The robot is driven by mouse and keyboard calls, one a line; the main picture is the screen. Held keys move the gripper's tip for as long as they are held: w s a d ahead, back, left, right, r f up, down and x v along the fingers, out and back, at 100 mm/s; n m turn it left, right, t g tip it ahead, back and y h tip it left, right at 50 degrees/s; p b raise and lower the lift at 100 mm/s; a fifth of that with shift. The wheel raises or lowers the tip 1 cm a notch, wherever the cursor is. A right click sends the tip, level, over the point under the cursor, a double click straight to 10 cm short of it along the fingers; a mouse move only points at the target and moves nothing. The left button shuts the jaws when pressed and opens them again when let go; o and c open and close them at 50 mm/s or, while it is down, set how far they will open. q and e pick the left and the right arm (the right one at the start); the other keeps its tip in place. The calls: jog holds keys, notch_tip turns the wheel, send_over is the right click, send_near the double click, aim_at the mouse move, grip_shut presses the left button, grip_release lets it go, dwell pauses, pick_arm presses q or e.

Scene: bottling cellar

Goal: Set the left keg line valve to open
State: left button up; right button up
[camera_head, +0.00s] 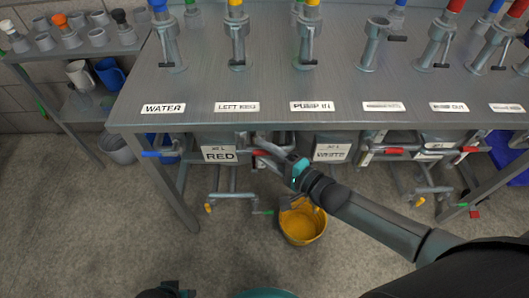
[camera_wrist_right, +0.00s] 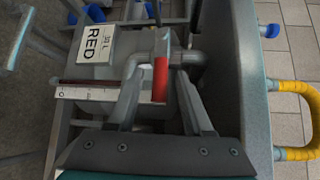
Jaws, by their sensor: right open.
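The table's front edge carries a LEFT KEG label (camera_head: 237,107). Below it hangs a sign reading 30 L RED (camera_head: 220,154), which also shows in the right wrist view (camera_wrist_right: 95,45). Right of the sign is a red valve handle (camera_head: 262,153) on grey pipework, partly hidden by my gripper. My right gripper (camera_head: 284,160) is open at this handle. In the right wrist view the red handle (camera_wrist_right: 160,80) lies between the two open fingers; I cannot tell whether they touch it. A white plate (camera_wrist_right: 90,93) with an O mark is at the left there.
A yellow bucket (camera_head: 302,226) stands on the floor below my right gripper. A blue handle (camera_head: 157,154) is to the left and another red handle (camera_head: 394,151) to the right under the table. A side shelf (camera_head: 80,45) with cups stands at the left.

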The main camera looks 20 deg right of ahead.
jog(key=shift+w+a, duration=0.1)
jog(key=shift+w, duration=0.05)
grip_shut()
dwell(0.4)
dwell(1.0)
